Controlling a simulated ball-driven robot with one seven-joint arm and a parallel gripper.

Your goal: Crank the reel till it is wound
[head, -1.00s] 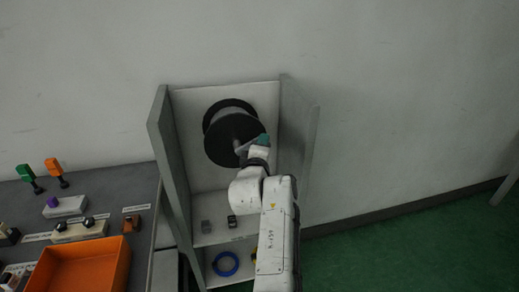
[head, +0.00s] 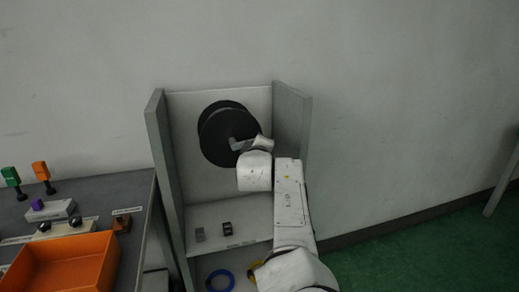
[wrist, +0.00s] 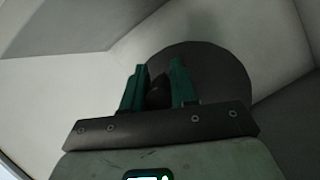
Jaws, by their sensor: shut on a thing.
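The reel (head: 217,128) is a black double-disc spool on the back panel of a grey open cabinet; its dark face also shows in the wrist view (wrist: 218,72). In the head view the fingers and knob are hidden behind my white wrist at the reel's lower right.
Cabinet side walls stand close on the left (head: 164,165) and right (head: 292,125). A shelf below holds two small blocks (head: 227,229); a blue ring (head: 220,281) lies lower. At left, a table carries an orange tray (head: 108,268) and several controls. Green floor is free at right.

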